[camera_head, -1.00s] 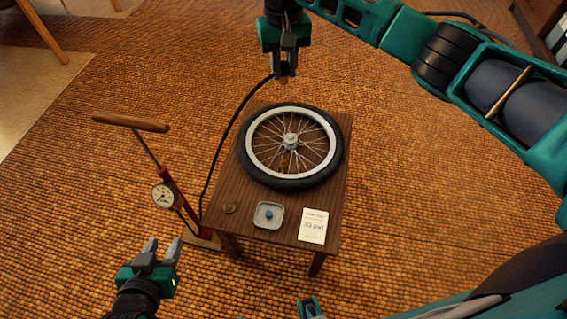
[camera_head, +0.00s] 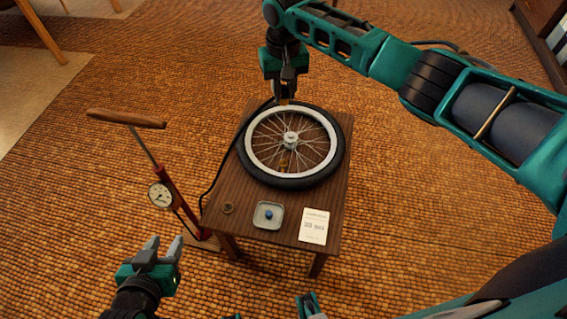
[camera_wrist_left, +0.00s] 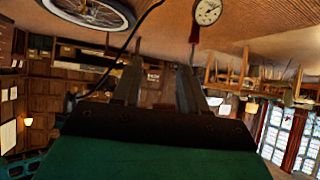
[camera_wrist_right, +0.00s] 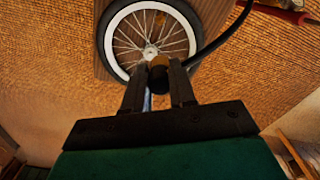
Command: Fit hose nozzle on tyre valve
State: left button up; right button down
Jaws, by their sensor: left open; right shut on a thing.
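The spoked wheel with its black tyre (camera_head: 243,165) lies flat on a small wooden table. My right gripper (camera_head: 285,99) is shut on the hose nozzle, just above the tyre's far edge. The black hose (camera_head: 211,186) runs from the pump up behind the tyre. My left gripper (camera_head: 163,249) is open and empty, left of the table's near end.
A red floor pump (camera_head: 180,199) with a wooden handle and round gauge (camera_head: 160,195) stands left of the table (camera_head: 249,202). On the near end are a small ring (camera_head: 228,208), a grey tray (camera_head: 260,223) holding a blue piece (camera_head: 268,215), and a white card (camera_head: 314,226).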

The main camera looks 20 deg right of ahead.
jog(key=b, duration=0.4)
send_over(284, 160)
jog(key=shift+f, duration=4.25)
notch_tip(284, 160, down, 12)
jog(key=b, duration=0.8)
jog(key=shift+b, duration=0.3)
pick_arm(q)
notch_tip(284, 160, down, 10)
jog(key=w+d+b, duration=0.1)
jog(key=d+b, duration=0.1)
jog(key=shift+w+d+f+h, duration=0.2)
jog(key=shift+d+h, duration=0.1)
jog(key=shift+d, duration=0.1)
pick_arm(e)
jog(key=shift+f, duration=1.35)
pick_arm(q)
jog(key=shift+f+b, duration=1)
pick_arm(e)
jog(key=shift+a+f, duration=0.1)
jog(key=shift+f, duration=1.25)
pick_arm(q)
jog(key=shift+r, duration=0.1)
pick_arm(e)
jog(key=c, duration=0.8)
grip_release()
jog(key=shift+r, duration=0.1)
jog(key=shift+c, duration=0.2)
